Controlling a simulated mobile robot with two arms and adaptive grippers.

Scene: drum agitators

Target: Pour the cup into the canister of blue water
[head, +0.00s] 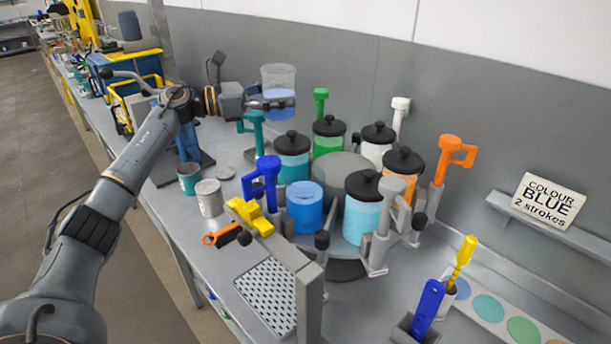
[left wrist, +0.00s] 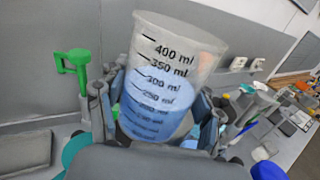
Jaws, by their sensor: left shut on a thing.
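The clear measuring cup (head: 279,78) holds blue liquid in its lower part and is above the bench, behind the canisters. My left gripper (head: 266,103) is shut on it from the left. In the left wrist view the cup (left wrist: 168,75) leans slightly, with liquid to around the 250–300 ml marks and the left gripper's fingers (left wrist: 160,115) on both sides. The blue canister (head: 305,208) stands at the front left of the carousel, with no black lid on it. The cup is well behind and above it, apart from it. My right gripper is not in view.
Several black-lidded canisters, including a green one (head: 328,137) and a light-blue one (head: 362,215), surround the blue canister. Upright coloured pumps, such as the blue one (head: 264,178) and orange one (head: 453,155), ring them. A sign (head: 549,200) reads "COLOUR BLUE 2 strokes".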

